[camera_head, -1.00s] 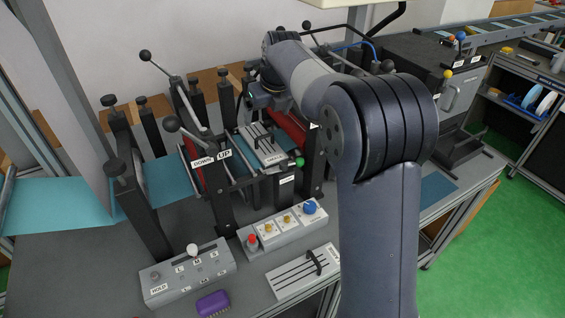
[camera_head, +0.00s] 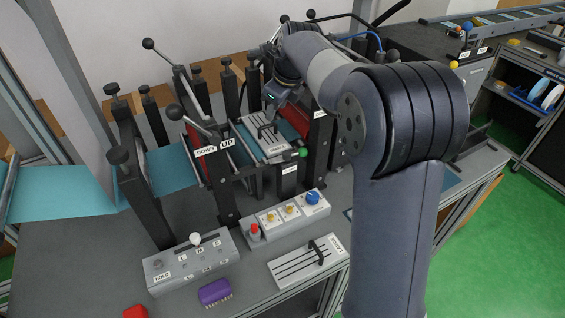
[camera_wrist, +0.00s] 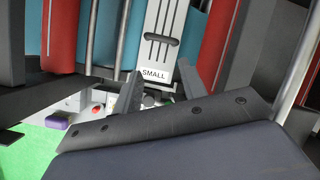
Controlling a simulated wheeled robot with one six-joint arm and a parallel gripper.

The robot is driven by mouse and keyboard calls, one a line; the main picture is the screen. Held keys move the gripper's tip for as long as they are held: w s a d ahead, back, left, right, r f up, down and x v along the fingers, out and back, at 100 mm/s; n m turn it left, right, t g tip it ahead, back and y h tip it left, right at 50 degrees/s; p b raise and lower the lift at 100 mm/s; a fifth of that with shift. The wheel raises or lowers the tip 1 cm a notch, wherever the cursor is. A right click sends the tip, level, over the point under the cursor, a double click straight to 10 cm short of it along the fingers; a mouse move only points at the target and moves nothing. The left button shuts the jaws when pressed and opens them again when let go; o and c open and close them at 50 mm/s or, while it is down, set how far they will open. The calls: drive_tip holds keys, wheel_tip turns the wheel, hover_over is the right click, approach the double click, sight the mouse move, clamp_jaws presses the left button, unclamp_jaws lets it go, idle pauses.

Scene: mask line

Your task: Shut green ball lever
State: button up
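The green ball (camera_head: 302,152) is the end of a lever on the front of the machine, at the right front of the white SMALL slider plate (camera_head: 268,142). My gripper (camera_head: 269,110) is above the back of this plate, behind and left of the ball, and apart from it. In the wrist view the two fingers of my gripper (camera_wrist: 158,92) are spread with nothing between them, pointing toward the SMALL label (camera_wrist: 154,75). My arm hides part of the machine's right side.
Black-ball levers (camera_head: 174,112) and dark posts stand left of the plate. A control box with a blue knob (camera_head: 312,198), a grey box with a white knob (camera_head: 195,239) and a purple brush (camera_head: 214,292) lie in front. Open floor (camera_head: 505,235) is at the right.

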drive_tip(key=n, duration=0.2)
drive_tip(key=s+d+n, duration=0.1)
drive_tip(key=n, duration=0.1)
drive_tip(key=s+n, duration=0.1)
drive_tip(key=n, duration=0.1)
drive_tip(key=shift+s+d+f+y, duration=0.1)
drive_tip(key=shift+s+d+y, duration=0.05)
drive_tip(key=shift+d+y, duration=0.15)
drive_tip(key=c, duration=0.7)
drive_tip(key=n, duration=0.1)
drive_tip(key=s+n, duration=0.1)
drive_tip(key=shift+d+n, duration=0.15)
drive_tip(key=shift+n, duration=0.25)
clamp_jaws()
drive_tip(key=s+d+f+m+y+b, duration=0.1)
drive_tip(key=s+m, duration=0.6)
drive_tip(key=m, duration=1.1)
drive_tip(key=s+d+f+m+y, duration=0.1)
drive_tip(key=s+m, duration=0.6)
drive_tip(key=m, duration=1.1)
drive_tip(key=shift+d+f+t+y+b, duration=0.3)
drive_tip(key=shift+d+y+b, duration=0.15)
drive_tip(key=shift+d, duration=0.6)
